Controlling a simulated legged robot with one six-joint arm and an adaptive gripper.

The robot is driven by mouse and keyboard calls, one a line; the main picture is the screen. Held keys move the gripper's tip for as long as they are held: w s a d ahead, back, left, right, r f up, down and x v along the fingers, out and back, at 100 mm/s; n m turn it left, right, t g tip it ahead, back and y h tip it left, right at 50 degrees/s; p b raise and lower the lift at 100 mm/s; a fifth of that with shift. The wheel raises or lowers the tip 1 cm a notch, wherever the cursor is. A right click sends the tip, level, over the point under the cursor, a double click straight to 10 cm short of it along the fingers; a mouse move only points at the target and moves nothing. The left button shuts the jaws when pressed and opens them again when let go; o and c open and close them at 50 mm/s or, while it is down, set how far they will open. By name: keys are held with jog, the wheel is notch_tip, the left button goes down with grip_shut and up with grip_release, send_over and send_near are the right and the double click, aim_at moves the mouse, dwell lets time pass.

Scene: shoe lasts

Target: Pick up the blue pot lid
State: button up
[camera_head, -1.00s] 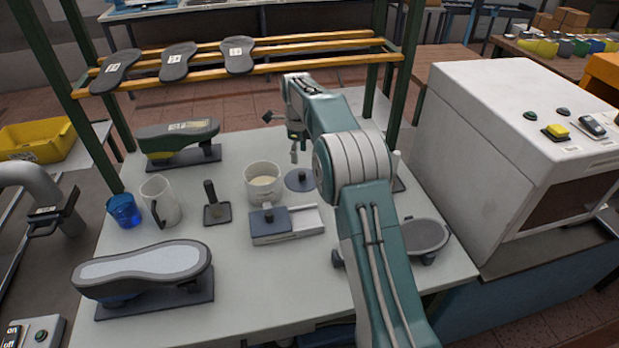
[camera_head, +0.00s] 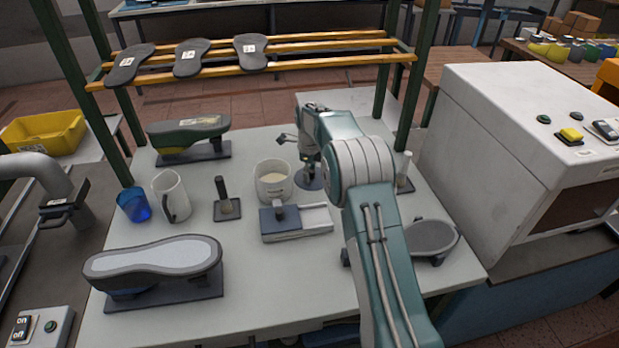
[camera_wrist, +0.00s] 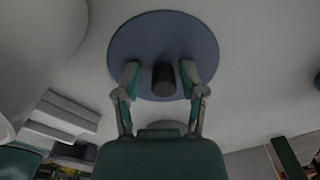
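The blue pot lid (camera_wrist: 160,32) is a flat blue-grey disc with a short dark knob (camera_wrist: 163,80), lying on the pale table. It also shows in the head view (camera_head: 309,182), partly covered by my arm. My gripper (camera_wrist: 159,72) is open over the lid, with one finger on each side of the knob. Gaps show between the fingers and the knob. In the head view my gripper (camera_head: 311,168) is low over the lid, and its fingertips are hard to make out. A white pot (camera_head: 273,184) with pale contents stands just left of the lid.
A small blue-topped block device (camera_head: 280,226) sits in front of the pot. A brush-like tool (camera_head: 224,205), a white mug (camera_head: 171,196) and a blue cup (camera_head: 133,206) stand to the left. A white bottle (camera_head: 404,168) stands right of my arm.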

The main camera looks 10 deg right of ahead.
jog(key=shift+d, duration=0.25)
grip_shut()
jog(key=shift+d, duration=0.25)
